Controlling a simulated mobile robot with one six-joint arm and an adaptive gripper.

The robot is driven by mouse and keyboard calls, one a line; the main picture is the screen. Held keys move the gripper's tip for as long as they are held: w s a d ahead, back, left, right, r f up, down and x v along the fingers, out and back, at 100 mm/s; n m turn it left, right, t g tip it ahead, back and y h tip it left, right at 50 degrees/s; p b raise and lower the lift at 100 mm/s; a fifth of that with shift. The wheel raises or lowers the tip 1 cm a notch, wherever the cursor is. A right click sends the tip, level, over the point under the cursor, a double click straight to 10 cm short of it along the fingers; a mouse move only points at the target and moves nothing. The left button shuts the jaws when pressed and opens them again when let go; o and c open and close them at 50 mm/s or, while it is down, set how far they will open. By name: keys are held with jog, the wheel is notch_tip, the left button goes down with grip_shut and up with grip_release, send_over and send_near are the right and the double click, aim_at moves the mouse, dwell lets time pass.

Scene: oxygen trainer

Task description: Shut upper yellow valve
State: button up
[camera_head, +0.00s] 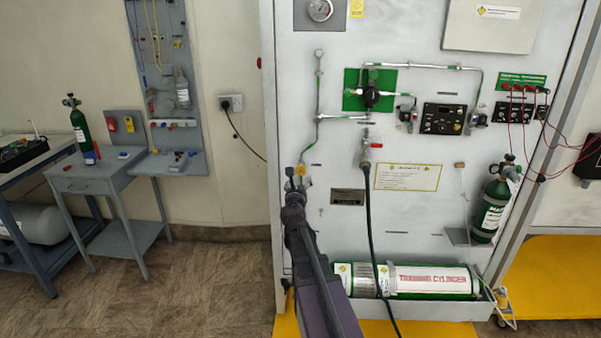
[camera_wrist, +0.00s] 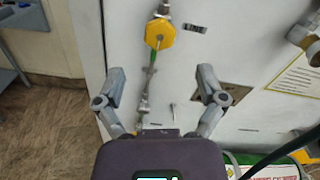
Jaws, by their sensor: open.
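A yellow hexagonal valve knob (camera_wrist: 160,34) sits on a thin vertical pipe on the white panel, near the top middle of the wrist view. In the head view the yellow valve (camera_head: 300,170) shows small, just above my gripper (camera_head: 296,187). My gripper (camera_wrist: 161,76) is open and empty, with its two fingers spread left and right. In the wrist view the knob lies beyond the fingertips, centred between them sideways, and is not between the fingers. A second yellow valve is not visible; my arm hides part of the panel below in the head view.
A metal fitting (camera_wrist: 307,38) and a black hose (camera_head: 369,215) are to the right of the knob. A green-and-white training cylinder (camera_head: 430,280) lies at the panel's foot. A grey side table (camera_head: 98,177) stands left, with open floor before it.

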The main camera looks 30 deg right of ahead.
aim_at(300, 171)
jog(key=x, duration=0.7)
jog(key=shift+w+d, duration=0.2)
jog(key=shift+w, duration=0.1)
jog(key=shift+c, duration=0.2)
jog(key=c, duration=1.1)
